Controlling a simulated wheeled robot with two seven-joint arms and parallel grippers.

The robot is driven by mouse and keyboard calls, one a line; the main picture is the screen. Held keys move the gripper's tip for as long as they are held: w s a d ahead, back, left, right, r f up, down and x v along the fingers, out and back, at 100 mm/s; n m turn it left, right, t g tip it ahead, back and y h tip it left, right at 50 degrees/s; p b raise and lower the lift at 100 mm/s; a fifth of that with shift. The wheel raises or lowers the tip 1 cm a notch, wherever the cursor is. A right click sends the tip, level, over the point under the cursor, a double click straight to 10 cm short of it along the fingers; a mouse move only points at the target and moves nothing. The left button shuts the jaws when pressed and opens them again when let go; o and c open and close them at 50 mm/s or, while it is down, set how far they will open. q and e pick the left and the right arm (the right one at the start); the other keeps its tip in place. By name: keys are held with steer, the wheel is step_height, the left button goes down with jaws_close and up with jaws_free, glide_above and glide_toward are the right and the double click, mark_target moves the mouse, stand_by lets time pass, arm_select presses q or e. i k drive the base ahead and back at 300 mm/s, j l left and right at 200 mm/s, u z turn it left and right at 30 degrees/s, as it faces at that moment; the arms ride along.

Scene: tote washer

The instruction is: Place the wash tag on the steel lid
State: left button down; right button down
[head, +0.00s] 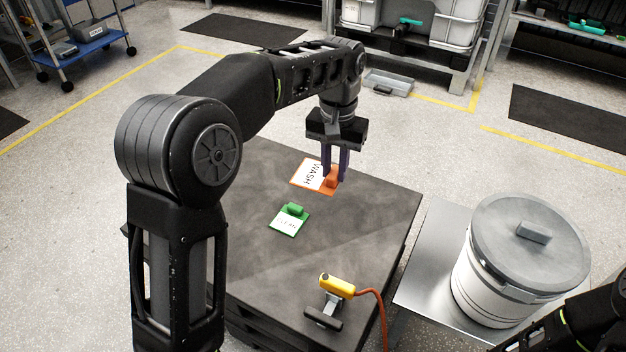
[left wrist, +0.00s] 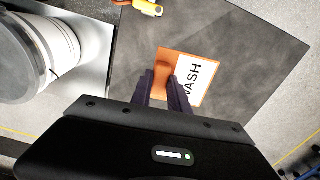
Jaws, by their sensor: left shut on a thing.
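The orange wash tag (head: 309,176) has a white panel reading WASH and a raised orange grip block. It is at the far side of the dark table, and it also shows in the left wrist view (left wrist: 190,79). My left gripper (head: 336,178) points down and is shut on the tag's grip block; whether the tag is clear of the table I cannot tell. The steel lid (head: 531,243) is grey with a small block handle and sits on a white drum at the right, apart from the tag. My right gripper is out of view; only part of my right arm shows at lower right.
A green tag (head: 289,220) lies on the dark table (head: 262,270), nearer than the wash tag. A yellow-handled tool (head: 337,287) with an orange hose lies at the table's near edge. The white drum (head: 484,284) stands on a metal plate (head: 437,243).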

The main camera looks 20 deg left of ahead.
mark_target(529, 261)
steer(key=z, duration=1.4)
steer(key=i+l, duration=0.6)
